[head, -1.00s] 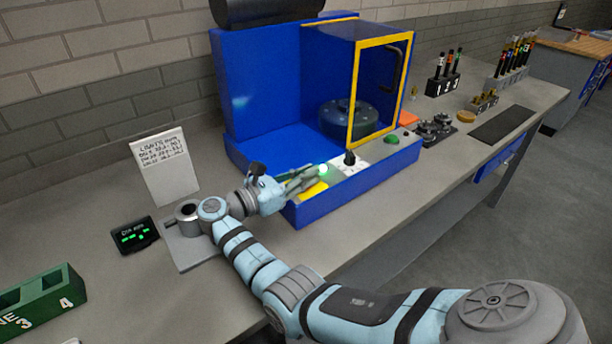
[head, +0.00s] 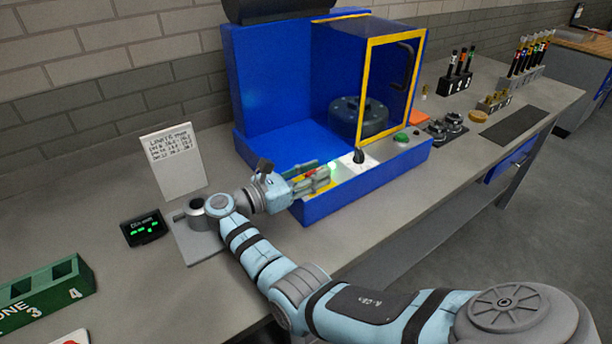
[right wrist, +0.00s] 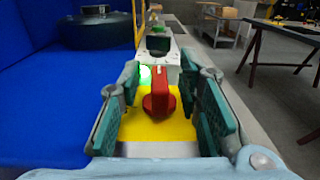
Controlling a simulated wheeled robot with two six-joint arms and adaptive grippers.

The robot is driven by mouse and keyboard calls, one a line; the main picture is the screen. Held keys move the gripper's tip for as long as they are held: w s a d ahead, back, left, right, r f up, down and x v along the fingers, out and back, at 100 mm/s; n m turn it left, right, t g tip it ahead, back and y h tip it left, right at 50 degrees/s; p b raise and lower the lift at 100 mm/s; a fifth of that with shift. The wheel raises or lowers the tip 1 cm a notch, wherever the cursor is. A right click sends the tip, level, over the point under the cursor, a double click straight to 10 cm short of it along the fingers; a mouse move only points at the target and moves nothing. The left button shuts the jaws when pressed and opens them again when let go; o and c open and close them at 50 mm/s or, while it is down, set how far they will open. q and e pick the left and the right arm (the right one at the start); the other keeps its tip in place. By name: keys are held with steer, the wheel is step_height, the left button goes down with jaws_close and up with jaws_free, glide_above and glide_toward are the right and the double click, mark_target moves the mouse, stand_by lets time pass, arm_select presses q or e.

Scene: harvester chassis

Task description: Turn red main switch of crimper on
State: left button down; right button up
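The blue crimper (head: 270,95) stands on the bench with its low control panel along the front. Its red main switch (right wrist: 160,93) is a raised handle on a yellow plate (right wrist: 150,130), pointing roughly away from me in the right wrist view. A green light (right wrist: 146,75) glows just beyond it. My right gripper (head: 318,176) is over the panel's left end. In the right wrist view (right wrist: 166,95) its fingers stand open on both sides of the switch, with gaps showing. In the head view the fingers mostly cover the switch. My left gripper is not in view.
A black knob (head: 360,157) and a green button (head: 401,137) sit farther right on the panel. A yellow-framed guard (head: 366,85) rises behind them. A grey cylinder fixture (head: 196,207), a small display (head: 144,229) and a note card (head: 174,160) stand to the left.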

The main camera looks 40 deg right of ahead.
steer(key=a, duration=1.1)
steer(key=shift+w+a, duration=0.2)
steer(key=shift+a, duration=0.15)
